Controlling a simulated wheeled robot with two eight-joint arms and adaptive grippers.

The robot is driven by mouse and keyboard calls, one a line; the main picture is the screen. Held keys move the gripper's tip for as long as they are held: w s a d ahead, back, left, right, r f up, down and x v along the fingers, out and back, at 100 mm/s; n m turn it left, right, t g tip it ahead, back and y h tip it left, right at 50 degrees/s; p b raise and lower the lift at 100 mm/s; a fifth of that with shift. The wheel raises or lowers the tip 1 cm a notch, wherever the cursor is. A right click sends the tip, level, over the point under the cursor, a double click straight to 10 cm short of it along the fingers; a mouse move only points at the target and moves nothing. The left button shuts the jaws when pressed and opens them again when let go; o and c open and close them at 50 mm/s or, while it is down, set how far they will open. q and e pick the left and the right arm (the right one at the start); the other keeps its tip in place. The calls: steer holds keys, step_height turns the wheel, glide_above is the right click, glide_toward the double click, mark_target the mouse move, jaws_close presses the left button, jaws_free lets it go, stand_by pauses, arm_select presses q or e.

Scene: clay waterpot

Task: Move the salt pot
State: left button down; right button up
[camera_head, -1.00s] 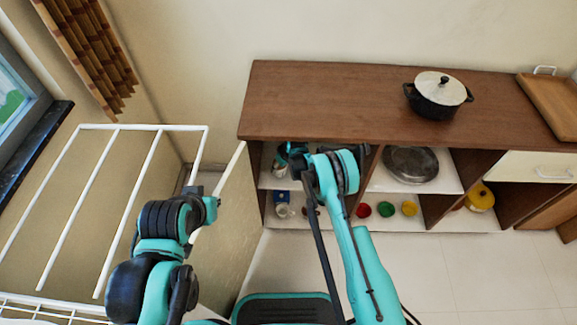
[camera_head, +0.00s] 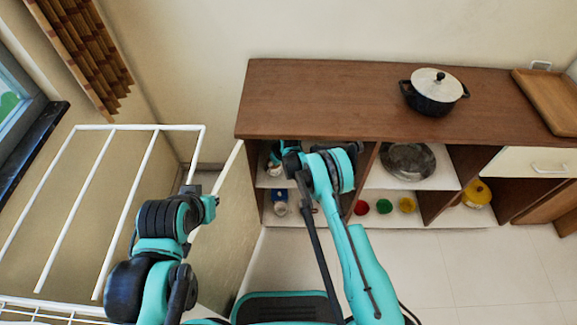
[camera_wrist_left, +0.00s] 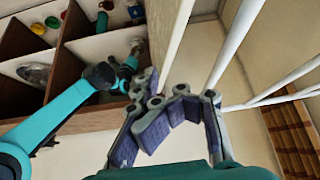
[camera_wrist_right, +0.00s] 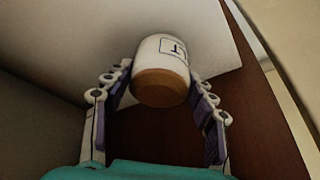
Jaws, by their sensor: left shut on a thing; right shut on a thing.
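A small white pot with a brown end and a dark-framed label, partly turned away, shows in the right wrist view (camera_wrist_right: 162,72); I take it as the salt pot. My right gripper (camera_wrist_right: 160,88) is shut on its sides. In the head view the pot (camera_head: 275,168) is inside the left cabinet compartment, near the upper shelf; my right gripper (camera_head: 284,153) is partly hidden there. Whether the pot touches the shelf is unclear.
The brown cabinet top (camera_head: 320,95) overhangs my right gripper. A black pot with a white lid (camera_head: 433,92) and a wooden tray (camera_head: 548,100) stand on it. Small items (camera_head: 280,207) are on the lower shelf. A white rack (camera_head: 150,180) stands left of the door.

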steer(key=shift+a, duration=0.15)
steer(key=o, duration=1.4)
